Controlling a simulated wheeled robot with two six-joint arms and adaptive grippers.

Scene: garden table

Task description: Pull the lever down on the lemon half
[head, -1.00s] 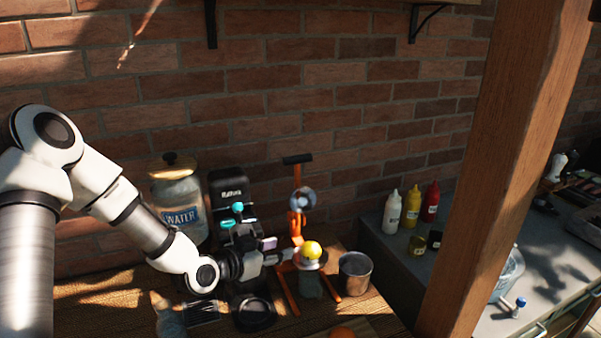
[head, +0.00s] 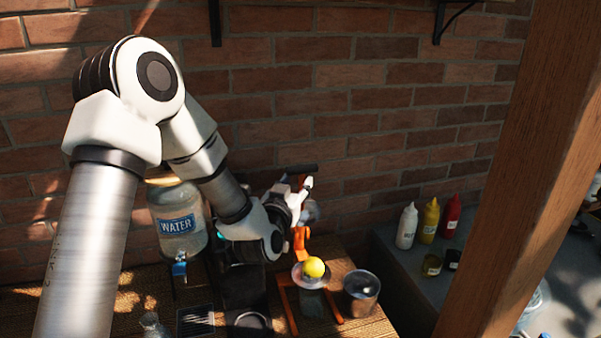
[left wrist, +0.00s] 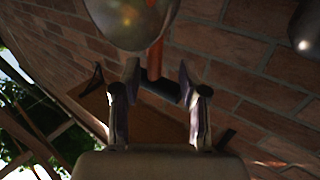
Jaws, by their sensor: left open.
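The orange juicer press (head: 300,240) stands on the wooden table, its lever up. The lever's dark handle (head: 303,168) shows just behind my left gripper (head: 297,187). The yellow lemon half (head: 314,267) sits in the metal cup of the press, below the raised presser (head: 311,212), which my gripper partly covers. In the left wrist view my left gripper (left wrist: 158,80) is open. The dark handle (left wrist: 160,92) and orange lever (left wrist: 155,60) appear between its fingers; contact cannot be told. The silver presser (left wrist: 130,20) is at the top of that view. My right gripper is out of view.
A metal cup (head: 361,292) is right of the press. Sauce bottles (head: 430,220) stand on the grey counter. The brick wall (head: 370,150) is close behind the lever. A wooden post (head: 515,170) rises at right.

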